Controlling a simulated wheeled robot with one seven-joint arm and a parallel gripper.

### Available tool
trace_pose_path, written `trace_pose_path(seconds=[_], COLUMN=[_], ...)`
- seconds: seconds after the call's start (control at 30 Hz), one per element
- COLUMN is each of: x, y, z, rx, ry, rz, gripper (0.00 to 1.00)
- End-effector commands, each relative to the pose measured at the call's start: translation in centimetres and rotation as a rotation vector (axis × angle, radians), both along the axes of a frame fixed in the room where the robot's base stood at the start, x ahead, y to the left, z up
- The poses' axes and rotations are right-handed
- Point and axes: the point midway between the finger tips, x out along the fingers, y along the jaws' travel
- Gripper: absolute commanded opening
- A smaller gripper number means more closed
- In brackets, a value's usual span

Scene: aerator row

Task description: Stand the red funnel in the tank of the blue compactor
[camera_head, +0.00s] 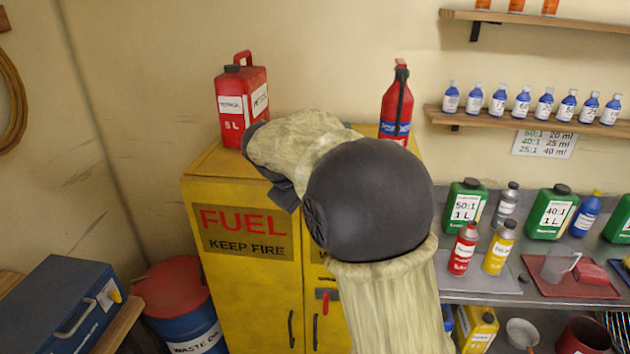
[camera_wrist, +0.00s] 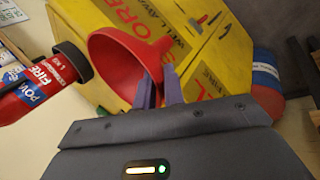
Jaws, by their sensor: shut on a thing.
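In the head view my own arm covers the middle of the picture, and neither the funnel nor the fingers can be seen there. I do not see a blue compactor or its tank in either view.
A yellow fuel cabinet (camera_head: 240,240) stands behind my arm, with a red can (camera_head: 242,100) and a fire extinguisher (camera_head: 397,108) on top. A blue metal box (camera_head: 55,310) and a drum (camera_head: 180,300) are at left. A bench (camera_head: 470,285) with several bottles is at right.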

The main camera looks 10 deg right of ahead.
Motion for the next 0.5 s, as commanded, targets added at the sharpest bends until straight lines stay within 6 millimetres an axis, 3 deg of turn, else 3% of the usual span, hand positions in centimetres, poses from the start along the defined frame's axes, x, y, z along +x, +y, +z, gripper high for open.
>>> trace_pose_path(seconds=[0.27,0.5], x=[0.9,-0.7], y=[0.2,-0.8], z=[-10.9,-22.3], rx=[-0.007,-0.010], ry=[0.014,0.014], rz=[-0.143,-0.318], gripper=[0.00,0.00])
